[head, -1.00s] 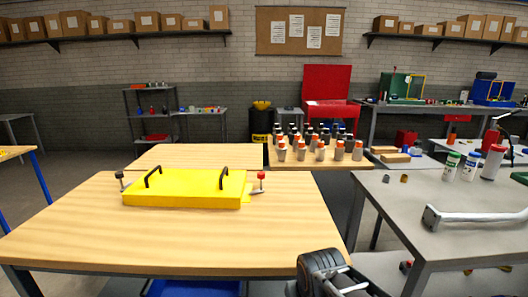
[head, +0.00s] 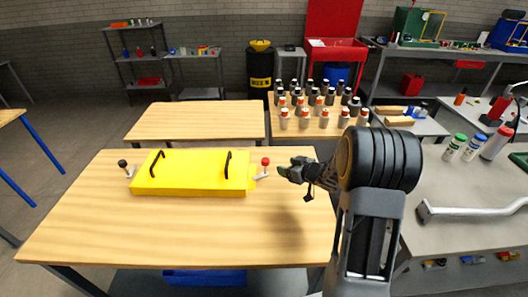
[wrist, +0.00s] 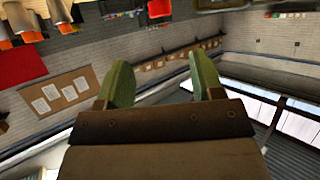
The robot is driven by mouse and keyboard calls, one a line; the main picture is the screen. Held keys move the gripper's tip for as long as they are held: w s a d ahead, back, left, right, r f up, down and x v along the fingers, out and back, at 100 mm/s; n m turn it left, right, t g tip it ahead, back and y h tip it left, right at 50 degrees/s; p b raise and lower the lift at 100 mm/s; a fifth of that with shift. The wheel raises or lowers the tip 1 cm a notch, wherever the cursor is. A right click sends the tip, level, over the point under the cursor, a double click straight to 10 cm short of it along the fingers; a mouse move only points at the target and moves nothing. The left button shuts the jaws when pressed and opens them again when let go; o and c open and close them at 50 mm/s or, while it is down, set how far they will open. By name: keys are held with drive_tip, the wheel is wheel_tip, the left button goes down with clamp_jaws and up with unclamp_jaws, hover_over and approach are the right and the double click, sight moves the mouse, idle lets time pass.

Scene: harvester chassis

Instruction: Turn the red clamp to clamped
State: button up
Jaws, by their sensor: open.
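The red clamp (head: 265,162) has a red knob on a short upright stem over a light metal base. It stands at the right end of the yellow box (head: 195,172) on the wooden table. A similar clamp with a black knob (head: 122,164) stands at the box's left end. My gripper (head: 284,175) is just right of the red clamp in the head view, apart from it as far as I can tell. In the wrist view my gripper (wrist: 160,85) shows two green fingers spread apart with nothing between them. The clamp does not show in the wrist view.
The yellow box carries two black handles (head: 229,163). Several orange-capped bottles (head: 304,118) stand on a table behind. A grey bench at the right holds a bent metal bar (head: 470,210) and several bottles. The front of the wooden table (head: 180,230) is clear.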

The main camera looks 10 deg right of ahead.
sight(266, 160)
drive_tip(key=p+x, duration=0.1)
drive_tip(key=x, duration=1.2)
drive_tip(key=shift+w+a, duration=0.2)
drive_tip(key=shift+a, duration=0.05)
drive_tip(key=shift+c, duration=0.2)
drive_tip(key=shift+f, duration=0.15)
drive_tip(key=c, duration=0.9)
